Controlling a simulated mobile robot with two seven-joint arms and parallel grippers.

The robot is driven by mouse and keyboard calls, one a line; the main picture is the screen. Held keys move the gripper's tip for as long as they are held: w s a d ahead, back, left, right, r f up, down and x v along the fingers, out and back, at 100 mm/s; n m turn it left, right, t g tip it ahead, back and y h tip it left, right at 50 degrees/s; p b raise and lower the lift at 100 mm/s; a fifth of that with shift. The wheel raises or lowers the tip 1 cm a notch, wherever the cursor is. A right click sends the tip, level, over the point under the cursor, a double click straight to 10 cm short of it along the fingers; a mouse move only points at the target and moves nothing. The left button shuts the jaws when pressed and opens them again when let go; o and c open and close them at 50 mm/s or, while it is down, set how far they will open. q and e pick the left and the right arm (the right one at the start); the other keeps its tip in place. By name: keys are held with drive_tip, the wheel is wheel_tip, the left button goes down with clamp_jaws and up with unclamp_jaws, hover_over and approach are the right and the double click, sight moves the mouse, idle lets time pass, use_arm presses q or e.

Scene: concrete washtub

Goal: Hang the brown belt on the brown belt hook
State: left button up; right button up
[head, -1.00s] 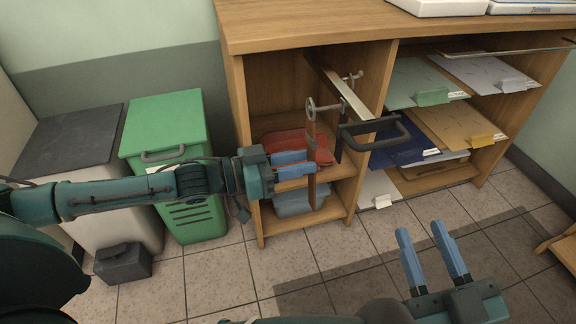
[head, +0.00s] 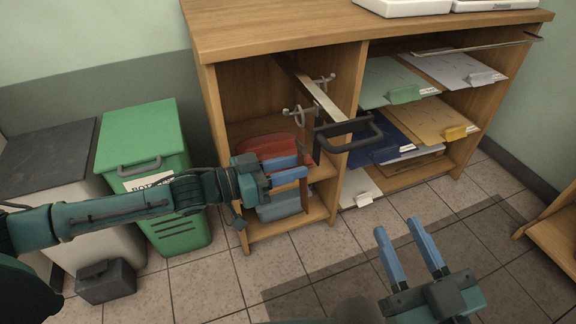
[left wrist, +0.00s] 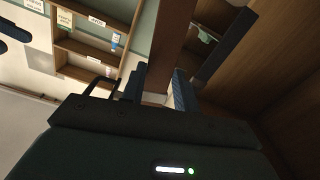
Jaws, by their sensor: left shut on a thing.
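The brown belt (head: 304,156) is a narrow strip held upright at the tips of my left gripper (head: 292,168), in front of the cabinet's left opening. In the left wrist view the brown strip (left wrist: 168,48) runs up from between my fingers. Silver hooks sit along a sloping pull-out rail (head: 322,101) in that opening. The near hook (head: 291,112) is just above the belt, and a second hook (head: 325,79) is farther along. I cannot tell which is the brown belt hook, or whether the belt touches one. My right gripper (head: 403,247) is open and empty, low over the floor.
A black handle (head: 350,147) sticks out at the rail's front, right of the belt. The wooden cabinet (head: 270,33) holds a red item (head: 265,147), a blue-grey bin (head: 283,203) and paper trays at right. Green (head: 140,130) and grey bins (head: 45,160) stand left. Floor in front is clear.

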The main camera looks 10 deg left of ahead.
use_arm(q)
drive_tip(key=o, duration=1.1)
use_arm(e)
drive_tip(key=shift+r, duration=0.3)
use_arm(q)
drive_tip(key=p+v, duration=0.3)
drive_tip(key=v, duration=1)
drive_tip(key=shift+p, duration=0.4)
use_arm(e)
drive_tip(key=shift+d+f+n+h, duration=0.15)
drive_tip(key=shift+d+n+h, duration=0.25)
use_arm(q)
drive_tip(key=shift+a, duration=0.1)
use_arm(e)
drive_tip(key=shift+s+a, duration=0.1)
